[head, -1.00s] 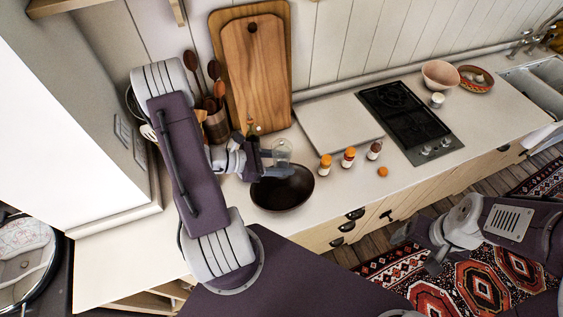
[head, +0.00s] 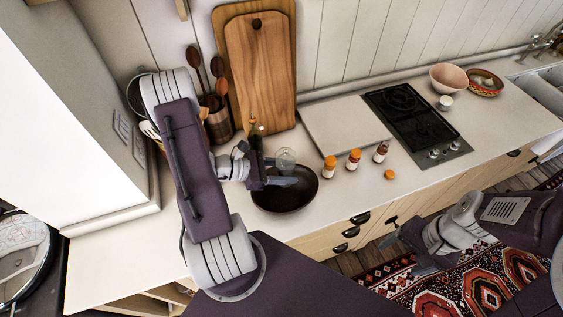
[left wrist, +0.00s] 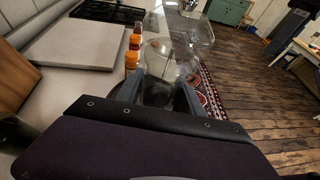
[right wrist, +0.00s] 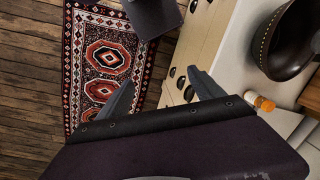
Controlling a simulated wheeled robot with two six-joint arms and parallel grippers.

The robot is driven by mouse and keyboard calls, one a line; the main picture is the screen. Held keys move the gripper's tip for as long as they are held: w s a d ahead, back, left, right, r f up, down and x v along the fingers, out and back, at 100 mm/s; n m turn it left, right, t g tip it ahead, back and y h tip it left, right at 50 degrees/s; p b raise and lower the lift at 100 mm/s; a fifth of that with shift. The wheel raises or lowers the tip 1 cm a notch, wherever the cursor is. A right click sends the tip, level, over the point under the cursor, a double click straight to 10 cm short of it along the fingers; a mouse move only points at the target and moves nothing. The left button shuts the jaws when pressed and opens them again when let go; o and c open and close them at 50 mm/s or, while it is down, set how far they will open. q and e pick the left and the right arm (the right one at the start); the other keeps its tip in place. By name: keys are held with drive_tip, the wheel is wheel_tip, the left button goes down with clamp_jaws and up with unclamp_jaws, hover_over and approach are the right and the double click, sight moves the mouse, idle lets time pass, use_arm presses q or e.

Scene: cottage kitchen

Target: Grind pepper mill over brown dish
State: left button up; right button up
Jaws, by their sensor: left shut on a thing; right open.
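A clear, glass-like body, which I take to be the pepper mill (head: 285,158), is in my left gripper (head: 284,175). In the left wrist view this see-through mill (left wrist: 158,82) stands between the two fingers, with something dark low inside it. The fingers hide part of it. The brown dish (head: 286,200) is a dark round bowl on the counter; the left gripper and mill appear over its far part in the head view. The dish also shows in the right wrist view (right wrist: 284,42). My right gripper (head: 402,252) is open and empty, out in front of the counter.
A pale board (head: 343,125) and a black hob (head: 415,120) are behind. Cutting boards (head: 262,70) and a utensil pot (head: 218,124) stand near the wall.

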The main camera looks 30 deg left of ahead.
drive_tip(key=a+m+g+y, duration=0.4)
drive_tip(key=a, duration=0.7)
drive_tip(key=m+t+y, duration=0.2)
drive_tip(key=m+y, duration=0.8)
drive_tip(key=y, duration=0.2)
approach(286, 156)
wheel_tip(286, 156, down, 2)
drive_tip(key=w+a, duration=0.1)
drive_tip(key=a, duration=0.1)
drive_tip(key=s+a, duration=0.1)
drive_tip(key=a, duration=1)
drive_tip(key=shift+s+a, duration=0.3)
drive_tip(key=shift+s, duration=0.05)
drive_tip(key=shift+f, duration=0.15)
drive_tip(key=c, duration=1.4)
